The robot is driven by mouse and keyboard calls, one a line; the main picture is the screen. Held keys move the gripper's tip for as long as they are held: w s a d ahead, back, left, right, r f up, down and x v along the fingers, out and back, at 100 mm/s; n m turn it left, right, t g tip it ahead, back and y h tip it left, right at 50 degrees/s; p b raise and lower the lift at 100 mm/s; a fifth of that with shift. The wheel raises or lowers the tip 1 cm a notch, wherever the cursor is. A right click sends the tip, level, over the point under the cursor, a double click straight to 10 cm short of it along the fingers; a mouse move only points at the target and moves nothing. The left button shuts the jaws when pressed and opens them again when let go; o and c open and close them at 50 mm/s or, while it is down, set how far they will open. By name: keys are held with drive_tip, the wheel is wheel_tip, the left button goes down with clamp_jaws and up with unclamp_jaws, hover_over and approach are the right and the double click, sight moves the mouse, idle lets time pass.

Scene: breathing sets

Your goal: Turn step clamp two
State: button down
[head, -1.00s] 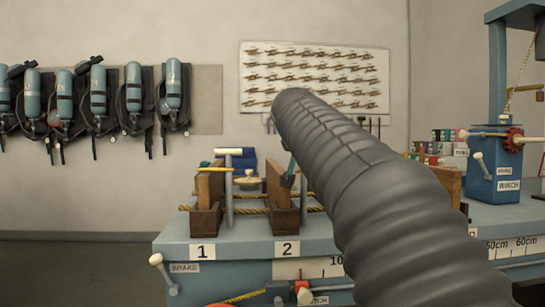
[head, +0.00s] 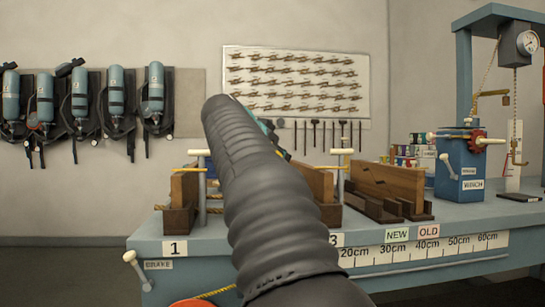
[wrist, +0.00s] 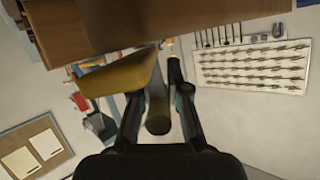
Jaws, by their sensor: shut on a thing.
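My gripper (wrist: 158,88) shows in the wrist view with its two dark fingers on either side of a grey-brown rod (wrist: 157,122). It is shut on this rod, which looks like the handle of step clamp two. The rod's round end points toward the camera. A yellow bar (wrist: 118,75) crosses by the left finger, below a brown wooden board (wrist: 100,22). In the head view my ribbed arm covers clamp two and its label, and hides the fingers. Clamp one (head: 183,190) stands left with a pale T-handle, and clamp three (head: 340,158) shows partly at right.
The blue-grey bench (head: 440,218) carries wooden blocks (head: 388,185), a blue winch (head: 461,175) and a gantry with a dial at right.

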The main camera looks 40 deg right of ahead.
drive_tip(key=shift+f, duration=0.1)
drive_tip(key=c, duration=1.1)
unclamp_jaws()
drive_tip(key=shift+c, duration=0.2)
drive_tip(key=v, duration=1.2)
